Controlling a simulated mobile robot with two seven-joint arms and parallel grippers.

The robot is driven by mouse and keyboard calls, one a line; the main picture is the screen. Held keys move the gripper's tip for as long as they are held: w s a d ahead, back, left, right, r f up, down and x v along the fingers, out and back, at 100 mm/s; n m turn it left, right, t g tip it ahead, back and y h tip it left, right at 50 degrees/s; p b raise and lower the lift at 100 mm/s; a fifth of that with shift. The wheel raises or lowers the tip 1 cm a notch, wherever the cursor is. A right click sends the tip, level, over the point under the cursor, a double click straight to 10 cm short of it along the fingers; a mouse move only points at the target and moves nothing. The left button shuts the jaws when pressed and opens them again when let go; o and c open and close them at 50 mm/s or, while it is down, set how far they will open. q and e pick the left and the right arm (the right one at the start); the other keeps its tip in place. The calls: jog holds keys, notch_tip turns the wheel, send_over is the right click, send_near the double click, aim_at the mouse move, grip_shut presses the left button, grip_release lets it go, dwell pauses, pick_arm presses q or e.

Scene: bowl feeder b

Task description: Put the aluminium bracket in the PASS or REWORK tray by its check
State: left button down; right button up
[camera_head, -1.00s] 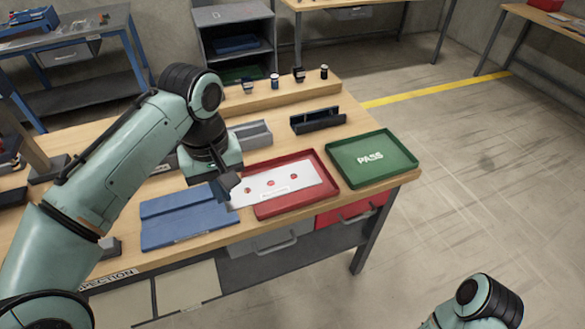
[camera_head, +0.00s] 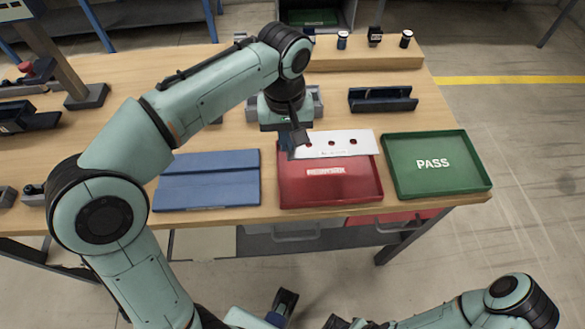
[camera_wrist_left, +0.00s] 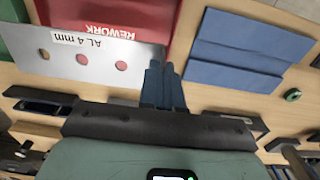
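The aluminium bracket (camera_head: 350,138) is a flat pale plate with a row of three holes. In the left wrist view the bracket (camera_wrist_left: 100,68) carries an "AL 4 mm" label. My left gripper (camera_head: 294,143) is shut on its left end and holds it over the back part of the red REWORK tray (camera_head: 330,192). The fingers show close together in the wrist view (camera_wrist_left: 162,75). The green PASS tray (camera_head: 433,182) stands to the right, empty. Something dark at the bottom of the head view may be my right gripper (camera_head: 285,303); its fingers are unclear.
A blue stepped plate (camera_head: 207,182) lies left of the REWORK tray. Behind stand a dark channel-shaped holder (camera_head: 382,100) and a wooden ledge (camera_head: 365,58) with small items. A grey block is partly hidden behind my left gripper. The bench ends right of the PASS tray.

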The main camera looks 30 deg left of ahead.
pick_arm(q)
jog(key=shift+w+f+b, duration=0.15)
jog(key=shift+f+b, duration=0.85)
jog(key=shift+f, duration=4.6)
jog(key=shift+f, duration=0.15)
jog(key=shift+f, duration=0.1)
jog(key=c, duration=1.6)
grip_release()
notch_tip(320, 180, up, 12)
jog(key=p, duration=0.2)
jog(key=shift+r+p, duration=0.25)
jog(key=shift+p, duration=0.05)
